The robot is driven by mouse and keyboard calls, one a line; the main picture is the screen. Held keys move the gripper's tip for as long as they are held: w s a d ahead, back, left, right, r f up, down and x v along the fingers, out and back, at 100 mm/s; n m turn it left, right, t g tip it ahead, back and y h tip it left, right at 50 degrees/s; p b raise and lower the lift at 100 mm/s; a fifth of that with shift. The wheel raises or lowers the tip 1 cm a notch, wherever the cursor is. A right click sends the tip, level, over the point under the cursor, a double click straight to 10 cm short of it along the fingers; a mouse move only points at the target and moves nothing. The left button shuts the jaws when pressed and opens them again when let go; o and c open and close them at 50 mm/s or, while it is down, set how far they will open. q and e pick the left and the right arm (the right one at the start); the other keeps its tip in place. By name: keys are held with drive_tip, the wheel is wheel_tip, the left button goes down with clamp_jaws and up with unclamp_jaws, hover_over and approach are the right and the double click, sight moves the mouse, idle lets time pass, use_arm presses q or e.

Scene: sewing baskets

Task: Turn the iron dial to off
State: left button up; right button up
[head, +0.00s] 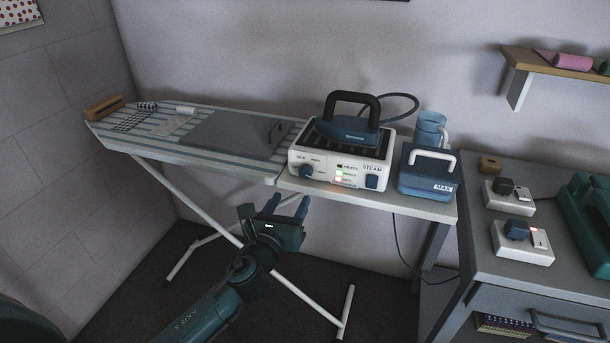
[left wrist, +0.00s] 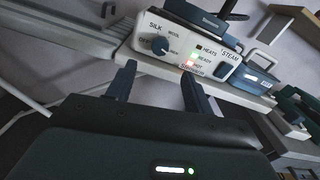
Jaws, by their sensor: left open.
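The iron station (head: 340,172) is a white box with a dark ribbed top, on the table end beside the ironing board. The blue iron (head: 347,130) with a black handle rests on it. The dark blue dial (head: 306,171) is at the left of its front panel. In the left wrist view the dial (left wrist: 160,45) sits under the word SILK; its exact setting is too small to tell. A green and a red light glow beside it. My left gripper (head: 259,206) is open and empty, below and left of the dial, apart from it. My right gripper is not in view.
The ironing board (head: 222,135) stretches left on white legs. A blue tank (head: 430,172) marked MAX stands right of the station, with a blue cup (head: 429,131) behind. A grey cabinet (head: 480,232) with switch boxes is at right. Space before the station is clear.

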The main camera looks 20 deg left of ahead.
sight(305, 175)
use_arm(q)
drive_tip(key=w, duration=0.9)
drive_tip(key=shift+w+d+b, duration=0.15)
drive_tip(key=shift+b, duration=0.2)
drive_tip(key=shift+w, duration=0.35)
drive_tip(key=c, duration=1)
